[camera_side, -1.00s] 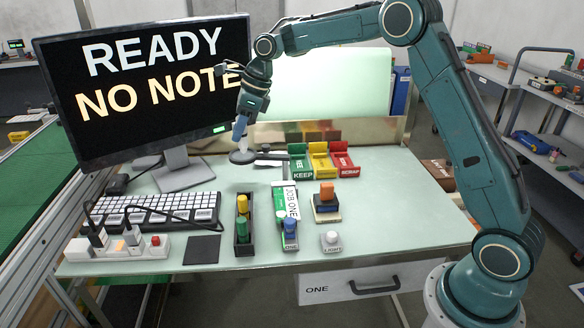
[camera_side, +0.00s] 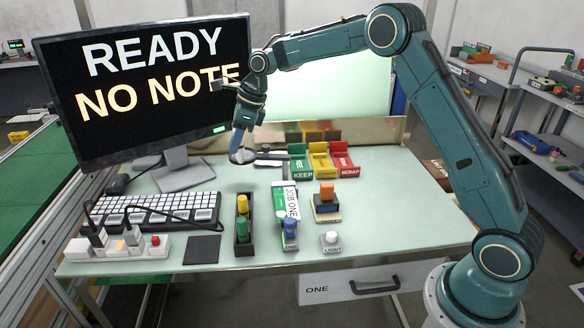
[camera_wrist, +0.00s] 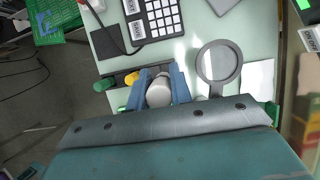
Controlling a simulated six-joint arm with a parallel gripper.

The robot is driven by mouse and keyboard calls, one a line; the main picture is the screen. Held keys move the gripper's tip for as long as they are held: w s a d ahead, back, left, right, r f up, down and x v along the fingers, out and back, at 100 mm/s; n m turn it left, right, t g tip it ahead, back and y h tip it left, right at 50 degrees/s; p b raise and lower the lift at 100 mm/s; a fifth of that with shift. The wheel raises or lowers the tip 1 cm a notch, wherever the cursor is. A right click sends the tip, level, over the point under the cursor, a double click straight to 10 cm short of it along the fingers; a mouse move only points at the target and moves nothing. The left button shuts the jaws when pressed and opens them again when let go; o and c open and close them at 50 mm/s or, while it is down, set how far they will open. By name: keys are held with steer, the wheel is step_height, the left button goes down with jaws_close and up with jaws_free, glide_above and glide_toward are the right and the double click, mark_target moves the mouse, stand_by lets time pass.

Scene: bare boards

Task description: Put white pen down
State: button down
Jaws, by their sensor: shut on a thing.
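A dark pen tray (camera_side: 244,240) holds a yellow pen (camera_side: 242,204) and a green pen (camera_side: 243,230); both pens also show in the wrist view.
Green, yellow (camera_side: 320,160) and red bins stand at the back. The right part is clear.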

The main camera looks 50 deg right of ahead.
step_height(320, 180, down, 14)
steer(key=shift+f, duration=0.25)
stand_by(0.6)
steer(key=shift+f, duration=0.15)
steer(key=c, duration=1.3)
jaws_free()
steer(key=shift+o, duration=0.2)
steer(key=v, duration=1.2)
steer(key=shift+r, duration=0.2)
